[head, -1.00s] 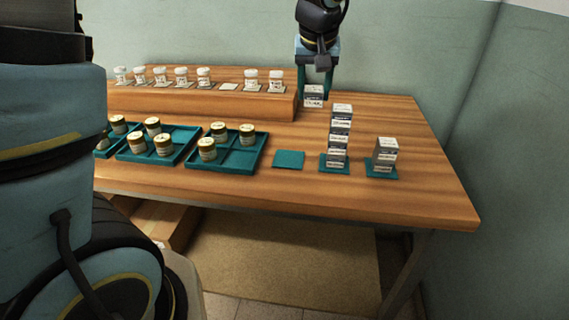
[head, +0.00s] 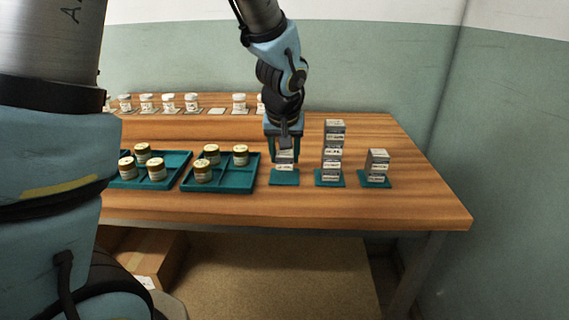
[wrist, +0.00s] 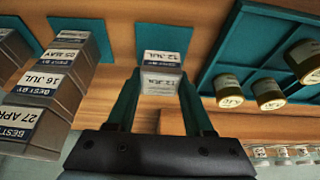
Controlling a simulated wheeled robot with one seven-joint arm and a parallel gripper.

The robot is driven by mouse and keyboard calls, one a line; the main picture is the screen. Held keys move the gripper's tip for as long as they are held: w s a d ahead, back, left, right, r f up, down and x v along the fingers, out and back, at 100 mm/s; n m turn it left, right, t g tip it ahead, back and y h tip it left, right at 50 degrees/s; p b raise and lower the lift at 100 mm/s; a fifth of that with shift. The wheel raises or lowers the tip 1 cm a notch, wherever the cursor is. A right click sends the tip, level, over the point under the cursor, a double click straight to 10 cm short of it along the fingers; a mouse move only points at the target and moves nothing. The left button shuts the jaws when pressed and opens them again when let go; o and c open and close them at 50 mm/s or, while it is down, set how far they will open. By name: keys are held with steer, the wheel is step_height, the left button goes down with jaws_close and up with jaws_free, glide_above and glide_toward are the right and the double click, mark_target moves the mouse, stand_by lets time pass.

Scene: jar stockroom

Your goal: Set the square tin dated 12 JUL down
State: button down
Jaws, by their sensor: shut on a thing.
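My gripper (head: 285,150) points down, shut on a small square grey tin (head: 286,163) with white labels. In the wrist view the tin (wrist: 161,82) sits between the fingertips (wrist: 158,95), its label reading 12 JUL. It is upright and over a teal square mat (head: 284,181), which holds nothing else that I can see. The mat also shows past the tin in the wrist view (wrist: 165,32). The tin's base is at or just above the mat; I cannot tell whether it touches.
Right of the gripper, a tall tin stack (head: 333,152) and a shorter one (head: 377,166) stand on teal mats. In the wrist view the taller stack (wrist: 62,90) is close on the left. A teal tray (head: 220,188) with brown jars lies left. White jars (head: 168,103) line the back shelf.

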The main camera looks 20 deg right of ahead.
steer(key=shift+f, duration=1.25)
steer(key=shift+f, duration=0.2)
steer(key=shift+c, duration=1.4)
jaws_free()
steer(key=shift+r, duration=0.1)
steer(key=shift+r, duration=0.1)
